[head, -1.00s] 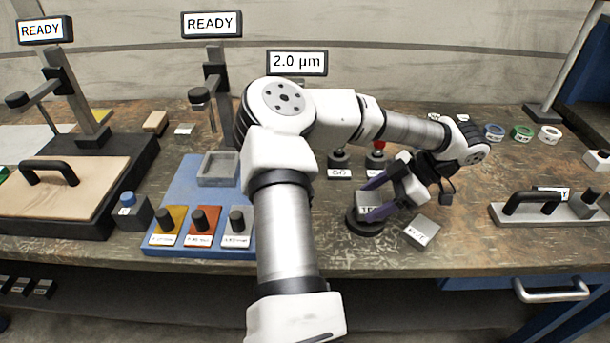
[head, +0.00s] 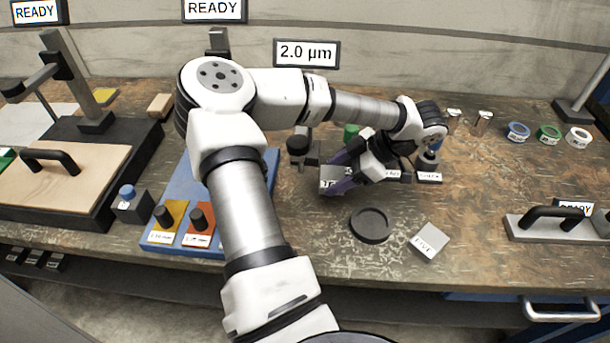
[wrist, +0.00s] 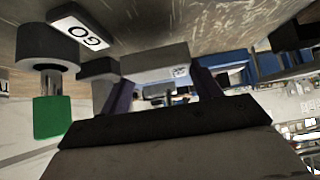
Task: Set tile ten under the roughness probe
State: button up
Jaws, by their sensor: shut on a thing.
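My gripper (head: 343,172) is shut on the grey tile with the partly hidden label starting "TE" (head: 329,182). It holds the tile near the 2.0 µm display; the tile also shows between the fingers in the wrist view (wrist: 155,65). A dark fixture (head: 299,147), seemingly the roughness probe, stands just left of and behind the tile. My arm hides part of it, so I cannot tell whether the tile is under its tip. The round dark holder (head: 371,225) in front is empty. The tile marked FIVE (head: 430,239) lies on the bench to its right.
The green GO button (wrist: 52,117) is close to the gripper; it also shows behind it in the head view (head: 350,131). The 2.0 µm display (head: 307,53) stands behind. A blue tray (head: 262,165) is to the left.

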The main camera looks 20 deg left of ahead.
jog(key=a, duration=0.2)
jog(key=s+a+p, duration=0.1)
jog(key=a, duration=0.3)
jog(key=shift+s+r, duration=0.1)
jog(key=shift+s, duration=0.25)
jog(key=f, duration=0.1)
jog(key=f+p, duration=0.2)
jog(key=shift+s+a+f, duration=0.1)
jog(key=shift+a, duration=0.2)
jog(key=shift+f, duration=0.2)
jog(key=shift+f, duration=0.15)
jog(key=o, duration=1.6)
jog(key=b+v, duration=0.3)
jog(key=v, duration=0.9)
